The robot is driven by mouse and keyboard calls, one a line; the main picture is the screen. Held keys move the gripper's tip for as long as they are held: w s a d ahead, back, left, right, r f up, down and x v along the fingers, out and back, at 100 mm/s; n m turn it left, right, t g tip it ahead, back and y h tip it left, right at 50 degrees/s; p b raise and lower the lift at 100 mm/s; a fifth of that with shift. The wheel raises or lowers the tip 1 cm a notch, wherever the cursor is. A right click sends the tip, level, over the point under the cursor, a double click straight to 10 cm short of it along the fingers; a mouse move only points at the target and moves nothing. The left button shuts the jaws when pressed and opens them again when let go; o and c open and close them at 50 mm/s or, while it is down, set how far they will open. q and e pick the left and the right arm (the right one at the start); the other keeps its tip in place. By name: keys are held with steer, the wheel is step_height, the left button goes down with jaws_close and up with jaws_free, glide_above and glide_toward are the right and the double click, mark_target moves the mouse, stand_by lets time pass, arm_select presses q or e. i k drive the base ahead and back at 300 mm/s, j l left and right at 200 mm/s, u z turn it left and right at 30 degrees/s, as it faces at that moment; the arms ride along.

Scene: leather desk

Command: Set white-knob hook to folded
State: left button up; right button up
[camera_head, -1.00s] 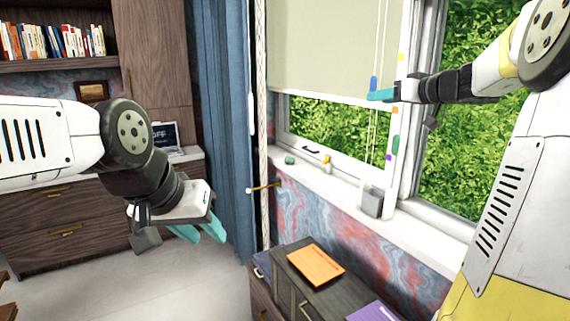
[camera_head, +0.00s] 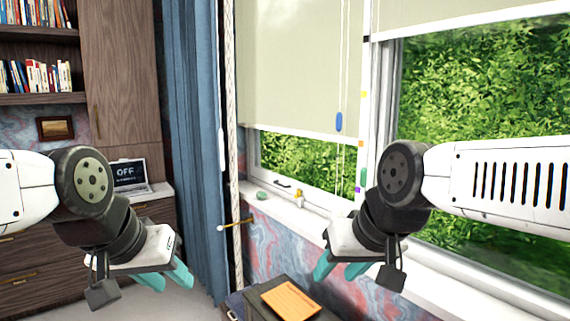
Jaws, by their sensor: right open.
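The white-knob hook (camera_head: 235,224) is a thin brass rod with a white ball at its left end. It sticks out to the left from the wall beside the blue curtain, at the left end of the window sill. My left gripper (camera_head: 165,279) is at the lower left, its teal fingers apart and empty, below and left of the hook. My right gripper (camera_head: 337,272) is in front of the window sill, right of and below the hook, with its teal fingers apart and empty. Neither gripper touches the hook.
A blue curtain (camera_head: 190,150) hangs left of the hook, and a pale rope (camera_head: 233,100) hangs just above it. The sill holds a green item (camera_head: 261,195) and a small yellow-topped item (camera_head: 299,198). An orange sheet (camera_head: 291,301) lies on a dark cabinet below.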

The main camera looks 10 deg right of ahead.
mark_target(220, 227)
steer(key=i+j, duration=0.2)
steer(key=i+j+z, duration=0.15)
steer(key=j, duration=0.25)
steer(key=i+j, duration=0.2)
steer(key=j, duration=0.15)
steer(key=i+j+z, duration=0.15)
steer(key=i+j, duration=0.2)
steer(key=j, duration=0.3)
steer(key=i+j+z, duration=0.1)
steer(key=j, duration=0.25)
steer(key=i+j+z, duration=0.1)
steer(key=j, duration=0.25)
steer(key=i+z, duration=0.2)
steer(key=i, duration=0.25)
steer(key=i+j+z, duration=0.15)
steer(key=i, duration=0.3)
